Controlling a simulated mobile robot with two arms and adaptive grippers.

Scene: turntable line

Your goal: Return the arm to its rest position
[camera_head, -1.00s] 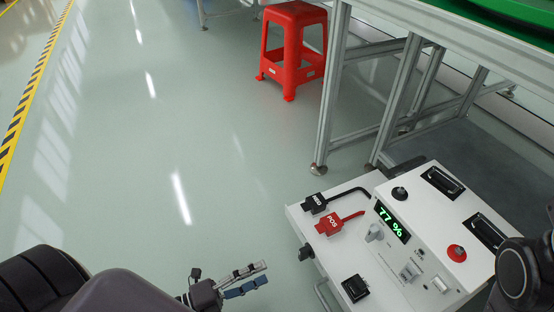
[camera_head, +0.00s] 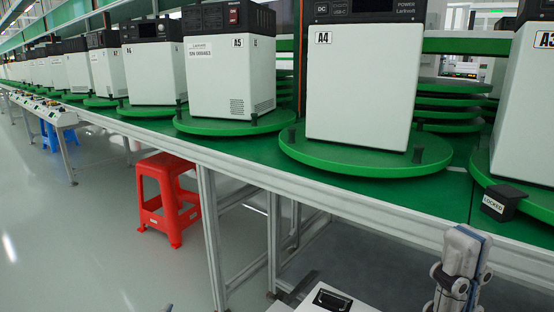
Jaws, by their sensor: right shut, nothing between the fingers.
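My right gripper (camera_head: 467,238) stands at the lower right of the head view, fingers pointing up, in front of the green line's edge. Its grey fingers with blue pads are together and hold nothing. My left gripper does not show; only a tiny dark tip, which I cannot identify, shows at the bottom edge left of centre. The rest position itself is not marked in the view.
The long green bench (camera_head: 300,182) carries white units on green turntables, including unit A4 (camera_head: 362,85) and unit A5 (camera_head: 230,78). A black LOCKED block (camera_head: 505,201) sits near the right edge. A red stool (camera_head: 167,198) stands below. The white console (camera_head: 300,306) shows at the bottom.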

